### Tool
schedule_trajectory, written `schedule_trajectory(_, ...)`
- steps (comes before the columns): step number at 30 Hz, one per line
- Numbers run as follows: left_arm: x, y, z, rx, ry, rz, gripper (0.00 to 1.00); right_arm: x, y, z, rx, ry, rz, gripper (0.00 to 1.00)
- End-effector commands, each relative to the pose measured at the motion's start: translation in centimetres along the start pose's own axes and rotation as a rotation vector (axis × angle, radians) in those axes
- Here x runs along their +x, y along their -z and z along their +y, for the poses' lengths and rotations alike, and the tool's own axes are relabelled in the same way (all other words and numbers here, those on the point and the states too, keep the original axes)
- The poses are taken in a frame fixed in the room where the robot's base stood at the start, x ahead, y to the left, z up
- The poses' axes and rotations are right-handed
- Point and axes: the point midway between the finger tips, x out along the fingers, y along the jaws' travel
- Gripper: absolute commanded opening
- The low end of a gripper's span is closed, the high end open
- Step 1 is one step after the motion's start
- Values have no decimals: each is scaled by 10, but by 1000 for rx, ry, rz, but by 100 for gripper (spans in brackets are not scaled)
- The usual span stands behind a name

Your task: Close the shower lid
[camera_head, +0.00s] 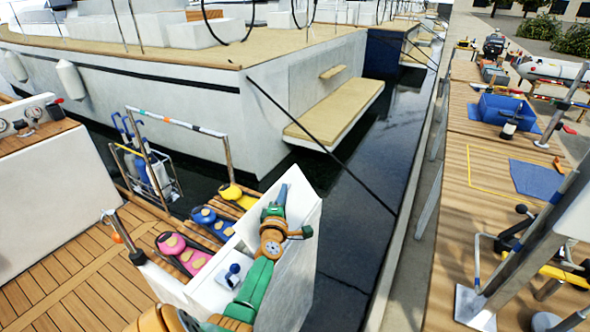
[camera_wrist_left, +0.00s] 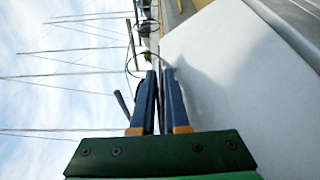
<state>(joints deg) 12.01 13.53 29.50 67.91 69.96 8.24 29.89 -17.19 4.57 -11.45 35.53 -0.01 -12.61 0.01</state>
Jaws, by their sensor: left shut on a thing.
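A blue-and-white shower fitting (camera_head: 232,272) sits in the white housing (camera_head: 200,290) at the bottom middle of the head view. I cannot clearly make out the shower lid as a separate part. My green left arm reaches up past the fitting to the tall white panel (camera_head: 297,255). My left gripper (camera_head: 281,192) is at that panel's upper part, above and right of the fitting. In the left wrist view its blue fingers (camera_wrist_left: 160,80) are nearly together beside the white panel face (camera_wrist_left: 235,80). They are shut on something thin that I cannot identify. My right gripper is not in view.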

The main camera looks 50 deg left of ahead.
Motion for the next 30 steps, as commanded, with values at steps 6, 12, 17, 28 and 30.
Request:
schedule_trajectory(6, 10, 26, -6, -186, 69, 9, 0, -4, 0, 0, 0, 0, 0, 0)
schedule_trajectory(12, 18, 47, -20, -360, 140, 9, 0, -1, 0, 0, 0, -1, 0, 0)
schedule_trajectory(17, 24, 60, -34, -498, 194, 11, 0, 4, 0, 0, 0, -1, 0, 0)
schedule_trajectory(28, 31, 79, -67, -867, 345, 10, 0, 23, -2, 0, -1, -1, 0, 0)
schedule_trajectory(30, 32, 80, -71, -897, 358, 11, 0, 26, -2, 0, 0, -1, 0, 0)
